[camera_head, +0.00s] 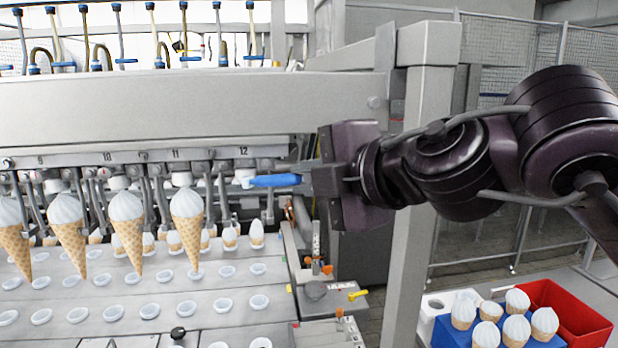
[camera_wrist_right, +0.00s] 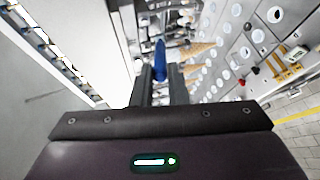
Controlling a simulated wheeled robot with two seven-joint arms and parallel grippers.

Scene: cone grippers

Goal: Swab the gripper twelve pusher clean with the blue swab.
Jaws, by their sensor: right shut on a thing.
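The blue swab (camera_head: 274,181) lies level between the jaws of my right gripper (camera_head: 308,178), its tip pointing left. The tip meets or overlaps the white pusher (camera_head: 243,174) of gripper twelve, under the label 12; I cannot tell whether they touch. No cone hangs at gripper twelve. In the right wrist view the fingers of my right gripper (camera_wrist_right: 160,92) are closed around the blue swab (camera_wrist_right: 160,62), which points away from the camera. The pusher cannot be made out clearly there. My left gripper is not in view.
Filled cones (camera_head: 187,215) hang from the neighbouring grippers to the left. Below lies a conveyor (camera_head: 215,305) with rows of cup holes. A grey post (camera_head: 420,130) stands close behind my right arm. A blue rack of cones (camera_head: 445,330) and a red bin (camera_head: 575,305) are at lower right.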

